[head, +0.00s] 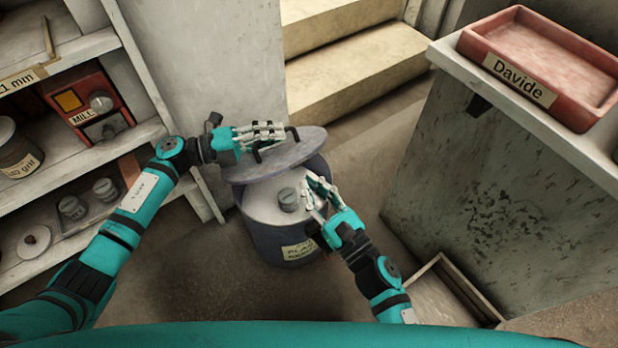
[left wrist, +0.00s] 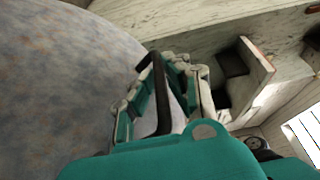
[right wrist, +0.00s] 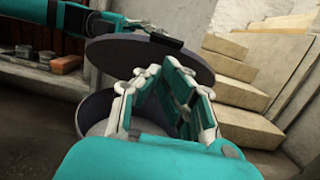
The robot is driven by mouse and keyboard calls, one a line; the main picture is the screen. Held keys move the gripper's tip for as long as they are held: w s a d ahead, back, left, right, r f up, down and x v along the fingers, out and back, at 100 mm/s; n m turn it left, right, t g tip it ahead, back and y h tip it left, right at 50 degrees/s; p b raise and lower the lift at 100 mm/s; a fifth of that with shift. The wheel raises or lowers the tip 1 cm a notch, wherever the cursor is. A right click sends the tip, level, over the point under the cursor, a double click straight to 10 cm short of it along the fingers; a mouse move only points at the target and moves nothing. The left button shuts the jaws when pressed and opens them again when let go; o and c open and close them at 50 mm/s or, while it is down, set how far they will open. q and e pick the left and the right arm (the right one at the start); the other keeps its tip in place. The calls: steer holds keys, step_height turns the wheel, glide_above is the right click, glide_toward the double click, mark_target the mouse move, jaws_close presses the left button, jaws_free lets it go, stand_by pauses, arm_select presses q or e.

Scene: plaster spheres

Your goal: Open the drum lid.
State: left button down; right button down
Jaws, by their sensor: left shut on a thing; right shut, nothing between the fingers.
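My left gripper (head: 270,136) is shut on the lid's black handle, a dark bar between the fingers in the left wrist view (left wrist: 158,95). My right gripper (head: 314,186) is shut and empty over the right part of the opening; the lid (right wrist: 150,58) is beyond its fingers in the right wrist view.
Shelves (head: 95,150) with a red mill box (head: 95,107) and jars stand on the left. Steps (head: 350,75) rise behind the drum. A bench (head: 500,200) with a red tray (head: 540,60) is on the right, a wooden crate (head: 445,290) at its foot.

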mark_target(299, 164)
steer(key=shift+w+a+r, duration=0.3)
steer(key=shift+w+r, duration=0.1)
steer(key=shift+r, duration=0.3)
steer(key=shift+r, duration=0.1)
steer(key=shift+w+a+r, duration=0.25)
steer(key=shift+w+r, duration=0.1)
steer(key=shift+r, duration=0.35)
arm_select(q)
steer(key=shift+f, duration=0.1)
steer(key=c, duration=1.4)
jaws_free()
steer(key=shift+s, duration=0.1)
